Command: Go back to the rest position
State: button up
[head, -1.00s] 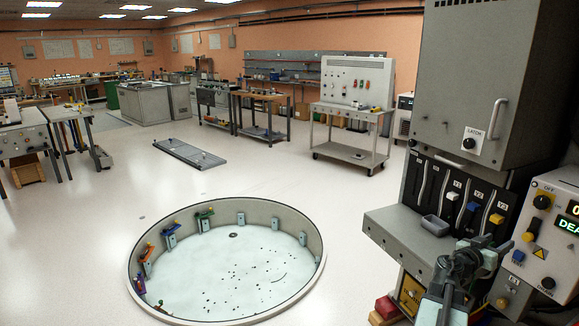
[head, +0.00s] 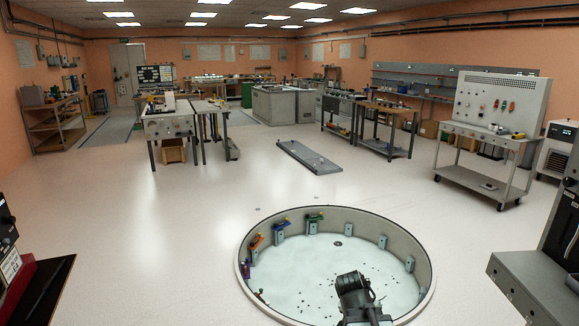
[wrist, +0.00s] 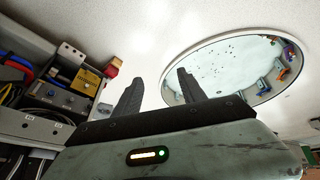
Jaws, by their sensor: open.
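My gripper (wrist: 158,92) shows in the wrist view with its two dark fingers apart and nothing between them. In the head view, part of my arm (head: 358,296) stands at the bottom, in front of the round pit. The fingers themselves cannot be made out there.
A round pit (head: 428,262) with coloured clamps along its inner wall lies in the floor. A grey cabinet (head: 530,285) is at the right edge. A flat grey panel (head: 308,157) lies on the floor. A wheeled cart (head: 470,175) stands at right.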

jog(key=s+a+f+n+g+y, duration=0.3)
jog(key=s+a+n+g+y, duration=0.15)
jog(key=s+a, duration=0.35)
notch_tip(320, 180, up, 15)
jog(key=n+p, duration=0.1)
jog(key=p, duration=1.3)
jog(key=shift+f+t+h, duration=0.2)
jog(key=shift+t+h, duration=0.15)
jog(key=shift+d, duration=0.1)
jog(key=shift+c, duration=1.3)
